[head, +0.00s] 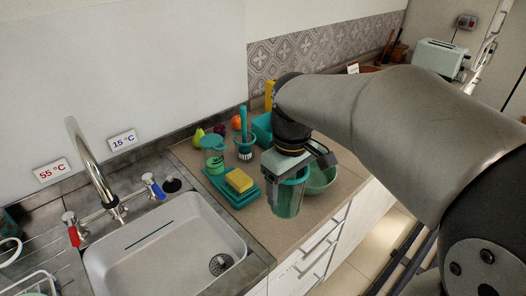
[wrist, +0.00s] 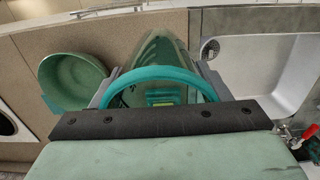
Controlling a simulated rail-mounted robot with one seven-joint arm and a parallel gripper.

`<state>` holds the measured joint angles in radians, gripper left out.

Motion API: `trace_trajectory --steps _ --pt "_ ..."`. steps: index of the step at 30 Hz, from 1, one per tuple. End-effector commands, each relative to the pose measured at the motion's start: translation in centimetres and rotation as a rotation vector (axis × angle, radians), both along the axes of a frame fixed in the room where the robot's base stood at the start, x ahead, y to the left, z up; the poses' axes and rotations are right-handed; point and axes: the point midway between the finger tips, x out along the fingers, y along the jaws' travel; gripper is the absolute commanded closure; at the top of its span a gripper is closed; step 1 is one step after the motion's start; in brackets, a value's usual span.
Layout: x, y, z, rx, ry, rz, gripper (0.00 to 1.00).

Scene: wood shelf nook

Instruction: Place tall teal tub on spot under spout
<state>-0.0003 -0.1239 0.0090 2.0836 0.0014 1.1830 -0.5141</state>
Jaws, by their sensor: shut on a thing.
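The tall teal tub (head: 287,200) is see-through green with a teal rim. My gripper (head: 298,168) is shut on it near the rim, and it hangs upright over the right front part of the counter. In the wrist view the tub (wrist: 160,50) lies between the two fingers of my gripper (wrist: 160,88). The curved metal spout (head: 88,155) stands at the back of the white sink (head: 165,245), left of the tub. The tub's base height over the counter cannot be told.
A green bowl (head: 322,178) sits close right of the tub. A teal tray (head: 222,190) with a yellow sponge (head: 239,180), a lidded teal cup (head: 213,153) and a brush (head: 244,135) stand left of it. Red (head: 72,232) and blue (head: 153,186) tap handles flank the spout.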

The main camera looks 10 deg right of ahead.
Motion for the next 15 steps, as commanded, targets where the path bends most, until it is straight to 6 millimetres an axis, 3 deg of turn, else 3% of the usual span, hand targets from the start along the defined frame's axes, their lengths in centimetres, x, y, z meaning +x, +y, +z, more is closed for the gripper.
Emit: trace_trajectory --steps 6,9,15 --pt "5.6 0.1 -2.3 0.000 0.006 -0.001 0.53" --pt "7.1 0.1 -4.5 0.000 0.007 -0.002 0.53" --pt "9.4 0.1 -7.1 0.000 0.001 -0.002 0.53"
